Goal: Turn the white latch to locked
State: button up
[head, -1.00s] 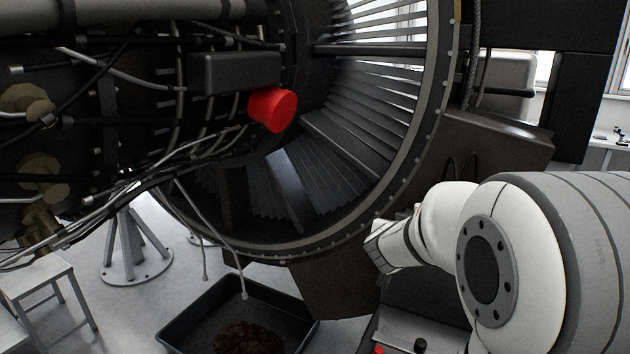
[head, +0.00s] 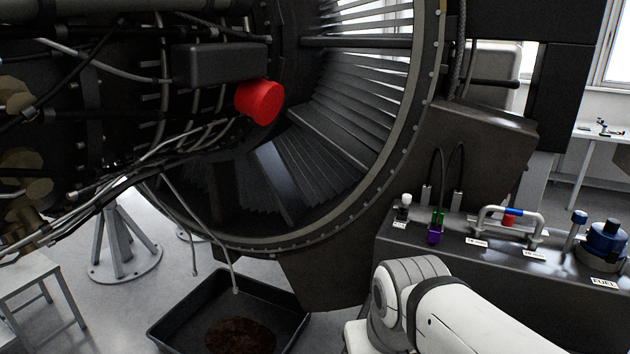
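A small white-topped piece (head: 406,200) stands at the left end of the dark bench unit, on a dark base with a small label below it. It may be the white latch, but it is too small to tell its shape or which way it is turned. My white and grey arm (head: 455,318) crosses the bottom of the head view in front of the unit. My gripper is out of the picture, so its state and any contact are hidden.
The dark unit (head: 480,280) also carries a purple-and-green connector (head: 436,228), a pipe handle with blue and red parts (head: 510,222) and a blue fuel cap (head: 605,242). The large engine with a red cap (head: 260,102) fills the left. A drip tray (head: 170,328) lies on the floor.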

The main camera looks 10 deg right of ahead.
aim_at(407, 200)
jog(key=k, duration=0.9)
jog(key=z, duration=1.05)
jog(key=i, duration=0.9)
jog(key=z, duration=0.1)
